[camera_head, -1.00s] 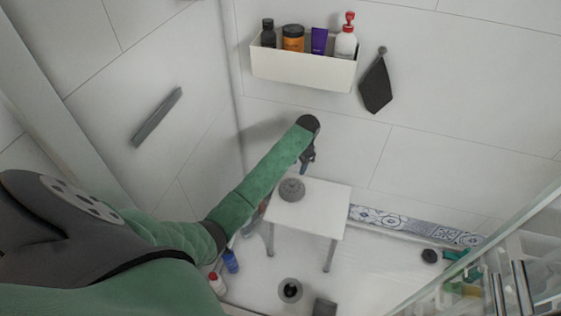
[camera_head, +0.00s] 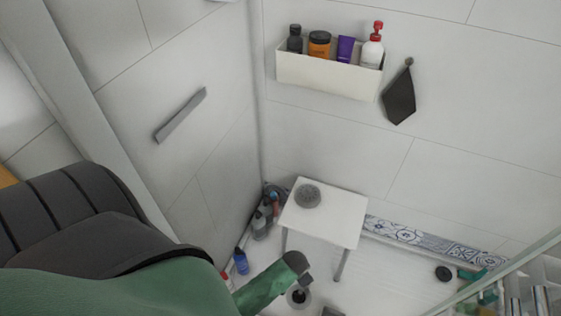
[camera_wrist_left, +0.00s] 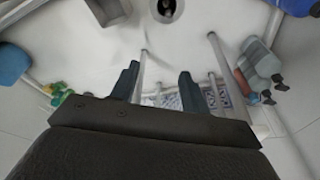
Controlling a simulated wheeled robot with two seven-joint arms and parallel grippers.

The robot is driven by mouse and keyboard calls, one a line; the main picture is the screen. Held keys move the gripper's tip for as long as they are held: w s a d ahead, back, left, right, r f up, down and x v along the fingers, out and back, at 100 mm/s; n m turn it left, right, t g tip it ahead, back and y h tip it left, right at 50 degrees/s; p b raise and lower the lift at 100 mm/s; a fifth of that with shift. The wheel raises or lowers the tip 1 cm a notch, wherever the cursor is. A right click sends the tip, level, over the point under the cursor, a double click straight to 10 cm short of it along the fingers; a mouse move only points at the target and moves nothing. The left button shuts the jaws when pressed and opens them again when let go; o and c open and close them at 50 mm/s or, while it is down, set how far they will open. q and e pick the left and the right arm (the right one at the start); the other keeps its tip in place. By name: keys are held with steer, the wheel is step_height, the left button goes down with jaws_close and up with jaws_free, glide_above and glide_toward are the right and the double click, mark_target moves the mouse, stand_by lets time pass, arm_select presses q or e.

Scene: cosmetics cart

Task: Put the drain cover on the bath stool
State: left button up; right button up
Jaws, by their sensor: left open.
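The round grey drain cover (camera_head: 307,196) lies flat on the top of the white bath stool (camera_head: 336,222), near its back left corner. My left gripper (camera_head: 307,281) is low, in front of the stool and close to the round drain opening (camera_head: 298,297) in the floor. It is apart from the cover. In the left wrist view its two fingers (camera_wrist_left: 158,88) are spread with nothing between them. That view shows stool legs (camera_wrist_left: 217,65) and the drain opening (camera_wrist_left: 167,9), but not the cover. My right gripper is not in view.
Several bottles (camera_head: 262,220) stand in the corner left of the stool, and a blue bottle (camera_head: 241,262) stands nearer. A dark round item (camera_head: 443,273) lies on the floor at right. A wall shelf (camera_head: 328,77) holds several bottles. A glass panel (camera_head: 508,268) bounds the right side.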

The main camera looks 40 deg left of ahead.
arm_select(q)
steer(key=s+d+f, duration=0.1)
steer(key=s+f, duration=0.3)
steer(key=s, duration=0.3)
steer(key=s+f+n+g, duration=0.1)
steer(key=s+f, duration=0.4)
steer(key=s, duration=0.3)
steer(key=shift+s+d+f, duration=0.15)
steer(key=shift+d+f, duration=0.05)
steer(key=shift+d, duration=0.2)
steer(key=shift+s, duration=0.1)
